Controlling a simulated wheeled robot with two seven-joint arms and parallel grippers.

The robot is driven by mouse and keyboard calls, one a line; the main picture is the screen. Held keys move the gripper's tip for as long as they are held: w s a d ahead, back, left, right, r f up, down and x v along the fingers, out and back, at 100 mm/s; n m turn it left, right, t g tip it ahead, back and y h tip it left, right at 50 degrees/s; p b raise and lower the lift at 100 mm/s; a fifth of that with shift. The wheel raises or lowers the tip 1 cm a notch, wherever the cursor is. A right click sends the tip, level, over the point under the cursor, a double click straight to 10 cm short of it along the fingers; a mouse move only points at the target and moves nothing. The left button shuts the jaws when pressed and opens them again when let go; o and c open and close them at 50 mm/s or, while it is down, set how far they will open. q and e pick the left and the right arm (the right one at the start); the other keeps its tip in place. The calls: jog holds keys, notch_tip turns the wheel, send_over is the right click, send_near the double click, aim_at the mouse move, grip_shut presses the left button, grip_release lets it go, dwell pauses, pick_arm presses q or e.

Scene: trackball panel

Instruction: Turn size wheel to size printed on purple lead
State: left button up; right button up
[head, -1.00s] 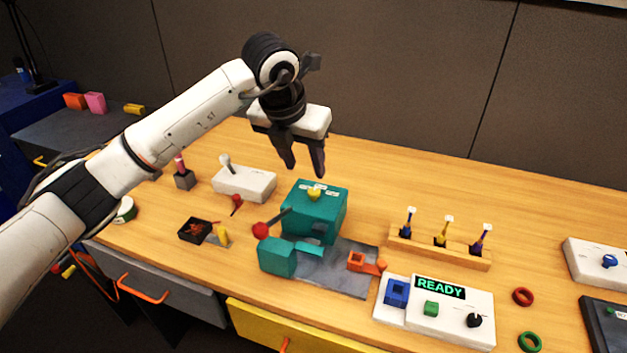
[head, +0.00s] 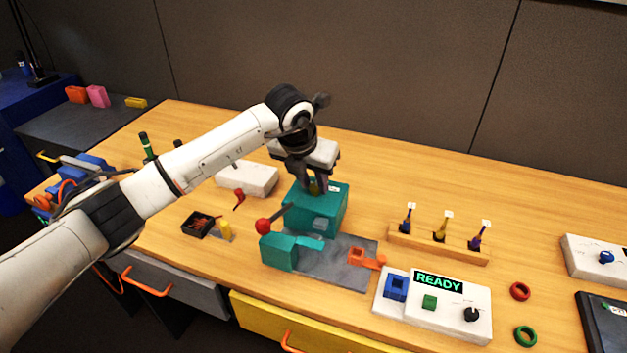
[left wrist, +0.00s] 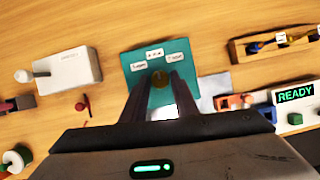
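The teal machine (head: 318,217) stands on the table with a red-knobbed lever at its left. The purple lead (head: 477,237) stands in the wooden rack (head: 420,250) with a white tag, unreadable here. My right gripper is not in view.
Blue-ended (head: 406,220) and yellow (head: 441,228) leads share the rack. A white panel with a READY display (head: 438,281) is at front right. An orange clip (head: 366,259) lies on the grey mat. A white switch box (head: 247,179) stands left of the machine.

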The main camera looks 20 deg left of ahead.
pick_arm(q)
jog(key=c, duration=0.6)
jog(key=shift+o, duration=0.2)
jog(key=m+h+b, duration=0.1)
jog(key=m+b, duration=0.1)
jog(key=m, duration=0.1)
jog(key=shift+w+a+f+b, duration=0.1)
jog(key=shift+a+b, duration=0.1)
jog(key=shift+b, duration=0.15)
jog(key=m+g+h+b, duration=0.1)
jog(key=m, duration=0.2)
jog(key=shift+a+m, duration=0.1)
jog(key=shift+m, duration=0.3)
jog(key=shift+w+m+g+h+b, duration=0.15)
jog(key=shift+m+g+h+b, duration=0.35)
jog(key=shift+m, duration=1)
jog(key=o, duration=1.1)
jog(key=shift+c, duration=0.2)
